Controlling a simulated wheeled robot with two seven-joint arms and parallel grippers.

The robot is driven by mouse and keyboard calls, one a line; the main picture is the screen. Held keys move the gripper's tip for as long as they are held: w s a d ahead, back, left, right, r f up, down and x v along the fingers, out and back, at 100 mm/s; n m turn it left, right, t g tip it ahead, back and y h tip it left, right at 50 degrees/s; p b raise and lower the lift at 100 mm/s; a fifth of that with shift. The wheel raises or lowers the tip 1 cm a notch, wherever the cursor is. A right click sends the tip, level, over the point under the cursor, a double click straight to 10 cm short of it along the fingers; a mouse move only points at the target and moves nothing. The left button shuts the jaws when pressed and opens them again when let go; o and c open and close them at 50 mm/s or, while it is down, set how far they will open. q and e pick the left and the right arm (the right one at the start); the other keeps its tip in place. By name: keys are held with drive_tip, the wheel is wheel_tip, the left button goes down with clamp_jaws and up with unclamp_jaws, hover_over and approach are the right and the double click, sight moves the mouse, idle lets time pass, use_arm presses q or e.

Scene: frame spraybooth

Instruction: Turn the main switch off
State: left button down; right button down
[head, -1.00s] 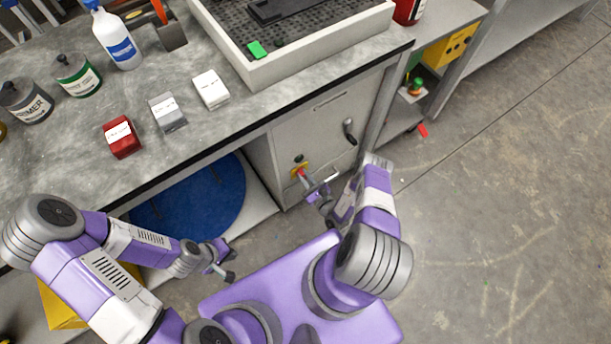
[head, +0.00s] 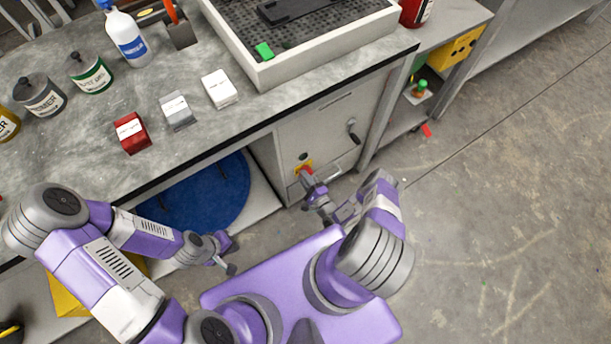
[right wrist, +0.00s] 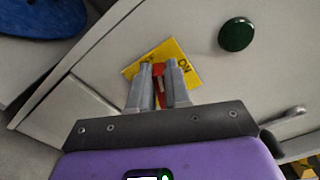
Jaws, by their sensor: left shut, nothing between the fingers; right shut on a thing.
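The main switch is a red handle (right wrist: 159,82) on a yellow plate (right wrist: 186,60) on the grey cabinet front. Part of the lettering "ON" shows on the plate at its right side in the right wrist view. My right gripper (right wrist: 159,72) is shut on the red handle, with one finger on each side of it. In the head view the switch (head: 306,169) is small and my right gripper (head: 308,178) reaches it from below. The handle's exact angle is partly hidden by the fingers. My left gripper (head: 229,268) is shut and empty, low and well left of the cabinet.
A dark green knob (right wrist: 237,34) sits on the cabinet beside the plate. A dark door handle (head: 353,132) is further right. The bench top (head: 70,150) above holds small boxes, cans and a tray (head: 330,60). A blue disc (head: 215,195) lies under the bench.

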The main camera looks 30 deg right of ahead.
drive_tip(key=n, duration=0.2)
drive_tip(key=f+n+p, duration=0.1)
drive_tip(key=n, duration=0.1)
drive_tip(key=shift+n, duration=0.6)
drive_tip(key=c, duration=1.1)
unclamp_jaws()
wheel_tip(320, 180, up, 10)
drive_tip(key=p, duration=0.6)
